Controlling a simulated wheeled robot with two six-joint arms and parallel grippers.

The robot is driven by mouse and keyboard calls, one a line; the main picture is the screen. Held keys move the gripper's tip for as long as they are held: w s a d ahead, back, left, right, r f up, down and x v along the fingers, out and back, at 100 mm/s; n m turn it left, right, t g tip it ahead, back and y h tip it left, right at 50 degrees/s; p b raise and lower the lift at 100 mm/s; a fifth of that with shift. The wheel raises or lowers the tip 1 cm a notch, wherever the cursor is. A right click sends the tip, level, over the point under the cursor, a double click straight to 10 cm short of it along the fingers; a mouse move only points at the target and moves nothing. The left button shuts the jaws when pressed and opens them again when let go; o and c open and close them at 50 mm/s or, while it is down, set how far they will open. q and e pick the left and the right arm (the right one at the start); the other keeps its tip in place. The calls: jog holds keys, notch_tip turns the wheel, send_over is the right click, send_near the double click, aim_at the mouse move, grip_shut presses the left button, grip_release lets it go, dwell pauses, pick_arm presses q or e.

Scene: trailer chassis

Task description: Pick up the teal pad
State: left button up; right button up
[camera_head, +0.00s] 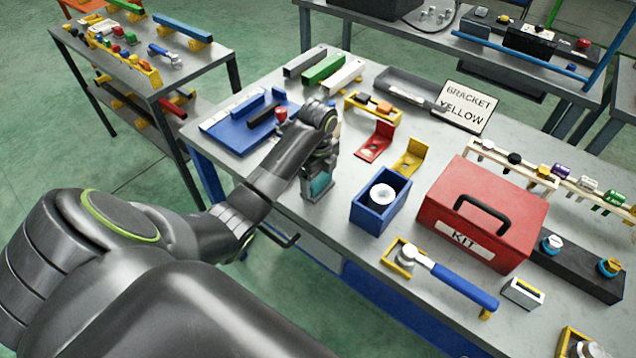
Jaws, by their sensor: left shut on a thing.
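My left arm reaches in from the left over the front edge of the main table. My left gripper (319,190) points down near that edge, to the left of the blue open box. It is shut on the teal pad (318,184), which shows between its fingers. The fingers hide part of the pad. I cannot tell whether the pad touches the table top. My right gripper is not in view.
The blue box (378,203) holds a white roll. A blue tray (222,137) lies behind my forearm.

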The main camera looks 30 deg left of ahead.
aim_at(318, 177)
pick_arm(q)
jog(key=shift+c, duration=0.5)
jog(key=shift+r, duration=0.1)
jog(key=shift+r, duration=0.2)
notch_tip(318, 177, up, 2)
jog(key=shift+r, duration=0.1)
notch_tip(318, 177, up, 7)
jog(key=p, duration=0.6)
jog(key=shift+r, duration=0.15)
